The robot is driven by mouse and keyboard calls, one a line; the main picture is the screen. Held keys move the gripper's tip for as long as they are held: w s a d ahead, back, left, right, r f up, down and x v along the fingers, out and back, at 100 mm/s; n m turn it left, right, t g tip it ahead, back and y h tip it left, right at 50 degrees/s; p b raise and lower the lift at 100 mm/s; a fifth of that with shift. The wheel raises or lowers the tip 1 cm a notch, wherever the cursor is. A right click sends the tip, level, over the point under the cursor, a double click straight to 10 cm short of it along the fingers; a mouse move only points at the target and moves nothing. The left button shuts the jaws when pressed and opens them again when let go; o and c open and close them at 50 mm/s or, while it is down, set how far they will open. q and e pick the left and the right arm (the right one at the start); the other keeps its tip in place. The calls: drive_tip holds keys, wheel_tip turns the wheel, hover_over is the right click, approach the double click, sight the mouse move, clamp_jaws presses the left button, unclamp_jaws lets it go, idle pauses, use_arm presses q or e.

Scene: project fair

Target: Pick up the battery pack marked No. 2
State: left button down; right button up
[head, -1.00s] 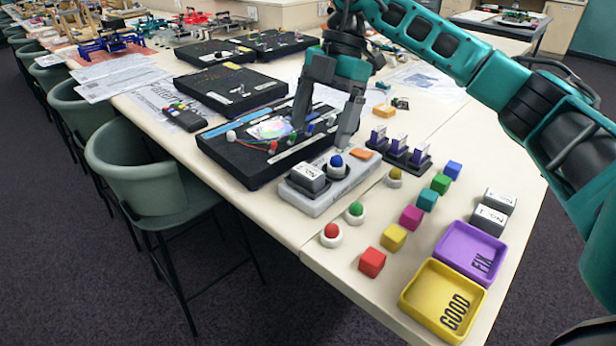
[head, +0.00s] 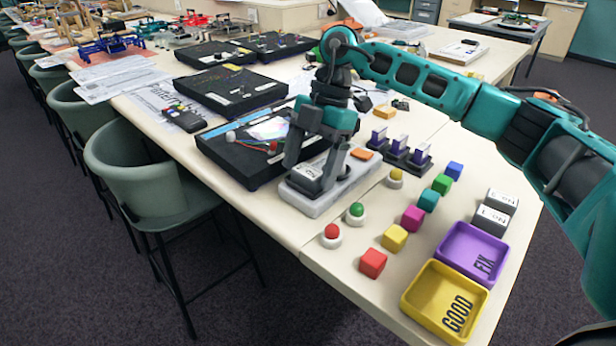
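A grey battery pack (head: 306,178) with a white label sits in the light grey tray (head: 318,207); its number is too small to read surely. My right gripper (head: 310,172) is right over this pack, pointing down. Its fingers are apart, one on each side of the pack; I cannot tell whether they touch it. Two more grey packs stand at the right, one marked No. 3 (head: 502,200) and one that looks marked No. 1 (head: 490,219). My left gripper is not in view.
Close by are the black project board (head: 236,166), purple-topped modules (head: 398,150), coloured cubes (head: 395,237), and red and green balls on white rings (head: 332,233). A purple FIX tray (head: 463,260) and a yellow GOOD tray (head: 428,295) stand at the front right.

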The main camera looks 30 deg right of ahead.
drive_tip(key=c, duration=1)
drive_tip(key=shift+r, duration=0.1)
